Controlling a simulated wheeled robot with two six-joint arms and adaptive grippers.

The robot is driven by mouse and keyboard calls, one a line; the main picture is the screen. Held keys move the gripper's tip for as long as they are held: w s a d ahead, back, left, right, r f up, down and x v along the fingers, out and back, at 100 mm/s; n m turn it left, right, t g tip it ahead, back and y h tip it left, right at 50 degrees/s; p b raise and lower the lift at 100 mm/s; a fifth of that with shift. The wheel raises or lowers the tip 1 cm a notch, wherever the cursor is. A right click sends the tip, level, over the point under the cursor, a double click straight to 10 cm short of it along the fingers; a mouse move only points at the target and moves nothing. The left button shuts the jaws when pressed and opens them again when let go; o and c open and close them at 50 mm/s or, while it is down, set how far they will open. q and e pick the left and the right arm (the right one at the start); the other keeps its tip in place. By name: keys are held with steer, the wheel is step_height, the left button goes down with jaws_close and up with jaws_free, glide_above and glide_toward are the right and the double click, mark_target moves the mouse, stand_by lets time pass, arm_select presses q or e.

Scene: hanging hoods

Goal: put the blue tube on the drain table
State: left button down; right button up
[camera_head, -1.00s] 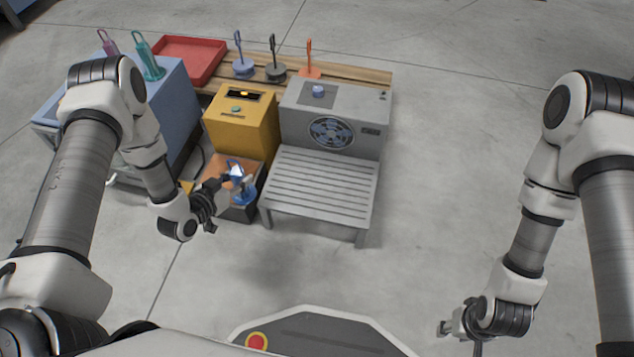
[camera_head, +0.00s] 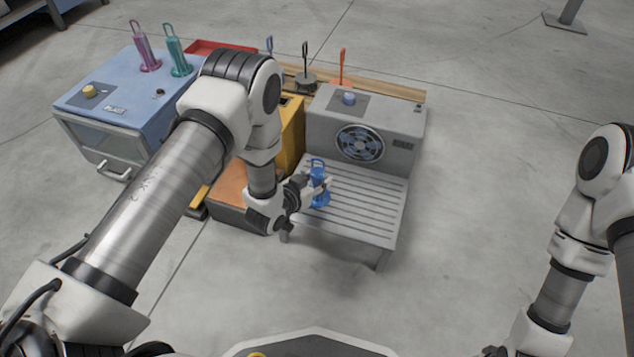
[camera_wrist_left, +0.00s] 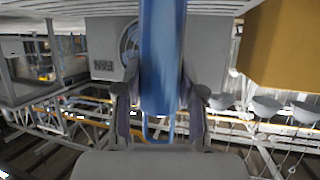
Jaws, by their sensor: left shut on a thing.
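The blue tube (camera_head: 318,198) is upright, with a loop on top and a wider base, over the left part of the slatted grey drain table (camera_head: 362,216). My left gripper (camera_head: 316,184) is shut on the tube. In the left wrist view the blue tube (camera_wrist_left: 162,45) stands between the two fingers of my left gripper (camera_wrist_left: 161,96). I cannot tell whether the tube's base touches the slats. My right gripper (camera_head: 494,351) is at the bottom edge, mostly cut off, so its jaws do not show.
A grey fan box (camera_head: 385,125) stands behind the drain table. A yellow box (camera_head: 292,135) and an orange-topped stand (camera_head: 232,190) are left of it. A blue cabinet (camera_head: 120,85) holds a purple tube (camera_head: 147,52) and a teal tube (camera_head: 178,60). The slats right of the tube are clear.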

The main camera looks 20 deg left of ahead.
arm_select(q)
steer(key=c, duration=0.7)
jaws_free()
steer(key=shift+r, duration=0.15)
steer(key=p+v, duration=0.7)
steer(key=v, duration=0.5)
steer(key=s+a+f+n+g+y, duration=0.2)
steer(key=s+g, duration=0.4)
steer(key=s, duration=0.6)
steer(key=s+a+f+n+g+y, duration=0.1)
steer(key=s+a+f+g+y, duration=0.1)
steer(key=s+g, duration=0.5)
steer(key=s+f, duration=0.1)
steer(key=s, duration=0.4)
steer(key=shift+s+n, duration=0.4)
